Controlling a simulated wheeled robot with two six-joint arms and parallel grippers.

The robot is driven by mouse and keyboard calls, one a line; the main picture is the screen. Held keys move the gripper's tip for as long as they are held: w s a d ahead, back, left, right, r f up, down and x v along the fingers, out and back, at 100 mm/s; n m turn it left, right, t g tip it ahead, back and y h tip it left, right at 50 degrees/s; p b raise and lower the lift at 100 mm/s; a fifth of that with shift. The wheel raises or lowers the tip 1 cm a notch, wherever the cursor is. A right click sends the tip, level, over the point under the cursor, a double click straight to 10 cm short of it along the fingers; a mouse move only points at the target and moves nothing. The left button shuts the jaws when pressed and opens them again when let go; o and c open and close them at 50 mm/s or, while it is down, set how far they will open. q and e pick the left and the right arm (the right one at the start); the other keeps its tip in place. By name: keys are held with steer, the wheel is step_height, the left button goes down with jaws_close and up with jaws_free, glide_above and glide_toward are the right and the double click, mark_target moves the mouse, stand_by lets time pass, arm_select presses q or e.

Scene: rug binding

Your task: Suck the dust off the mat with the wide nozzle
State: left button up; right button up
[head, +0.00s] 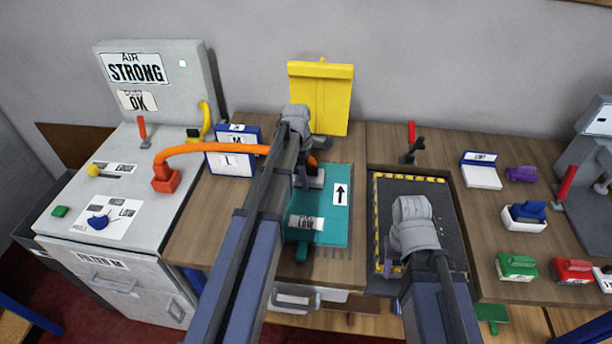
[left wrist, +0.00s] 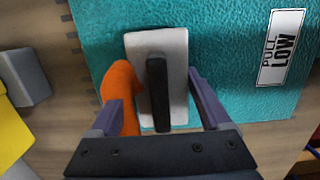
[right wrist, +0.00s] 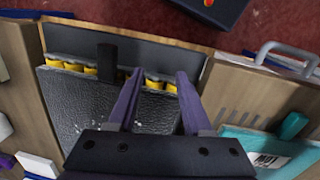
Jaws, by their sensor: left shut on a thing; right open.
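The nozzle is a flat pale grey head (left wrist: 176,82) with a black handle bar and an orange hose (head: 215,148). My left gripper (head: 303,178) is shut on it, with one finger on each side in the left wrist view (left wrist: 158,105). The nozzle is over the back part of a teal sheet (head: 325,228) marked with an arrow and "LOW"; I cannot tell if it touches. A dark speckled bed (head: 440,225) with yellow-and-black edging lies to the right. I cannot tell which surface is the mat. My right gripper (right wrist: 155,85) is open and empty above the bed's front.
The hose runs from a red fitting (head: 165,180) on the grey machine (head: 120,165) at left. A yellow box (head: 320,95) stands behind the teal sheet. Purple, blue, green and red blocks (head: 517,265) sit at right. A black-posted red lever (head: 411,140) stands behind the bed.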

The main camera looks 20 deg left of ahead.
mark_target(307, 167)
arm_select(q)
steer(key=shift+r, duration=0.1)
arm_select(e)
steer(key=shift+r, duration=0.1)
arm_select(q)
step_height(307, 167, up, 6)
steer(key=p, duration=0.6)
arm_select(e)
step_height(307, 167, up, 6)
steer(key=shift+f, duration=0.1)
arm_select(q)
step_height(307, 167, up, 3)
steer(key=p, duration=0.3)
arm_select(e)
step_height(307, 167, up, 3)
steer(key=shift+r, duration=0.1)
